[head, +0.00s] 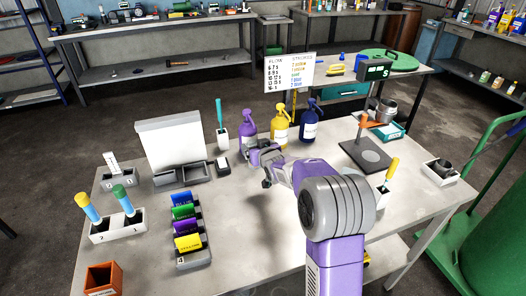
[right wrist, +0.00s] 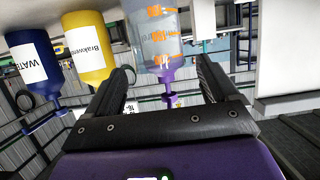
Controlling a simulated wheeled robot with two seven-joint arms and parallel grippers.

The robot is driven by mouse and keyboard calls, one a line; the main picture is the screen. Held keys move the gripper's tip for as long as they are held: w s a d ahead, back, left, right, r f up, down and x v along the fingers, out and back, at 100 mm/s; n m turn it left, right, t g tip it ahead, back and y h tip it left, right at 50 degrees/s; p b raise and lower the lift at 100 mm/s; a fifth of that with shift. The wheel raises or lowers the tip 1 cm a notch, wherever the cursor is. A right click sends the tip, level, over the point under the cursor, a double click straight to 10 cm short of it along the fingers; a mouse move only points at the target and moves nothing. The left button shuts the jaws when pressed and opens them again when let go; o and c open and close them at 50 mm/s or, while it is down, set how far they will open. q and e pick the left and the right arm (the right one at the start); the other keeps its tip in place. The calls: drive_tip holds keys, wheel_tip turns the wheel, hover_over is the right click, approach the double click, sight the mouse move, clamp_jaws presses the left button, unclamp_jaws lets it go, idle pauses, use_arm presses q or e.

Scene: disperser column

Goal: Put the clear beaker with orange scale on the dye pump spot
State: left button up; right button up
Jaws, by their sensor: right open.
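The clear beaker (right wrist: 157,22) with orange scale marks shows in the right wrist view, which is upside down. It stands in front of a purple dispenser bottle (head: 248,122), whose label and purple neck show through or past it. In the head view the beaker is mostly hidden by my gripper. My right gripper (head: 266,168) is open near the foot of the purple bottle. In the right wrist view the beaker lies between and beyond the fingertips (right wrist: 165,75), with no clear contact. The dye label cannot be read. My left gripper is not in view.
A yellow bottle (head: 281,122) and a blue bottle (head: 310,124) stand right of the purple one. A white box (head: 222,138) with a teal-handled tool is left. A stand (head: 365,155) is right.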

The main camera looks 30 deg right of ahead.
drive_tip(key=p+v, duration=0.1)
drive_tip(key=v, duration=0.6)
drive_tip(key=shift+p, duration=0.35)
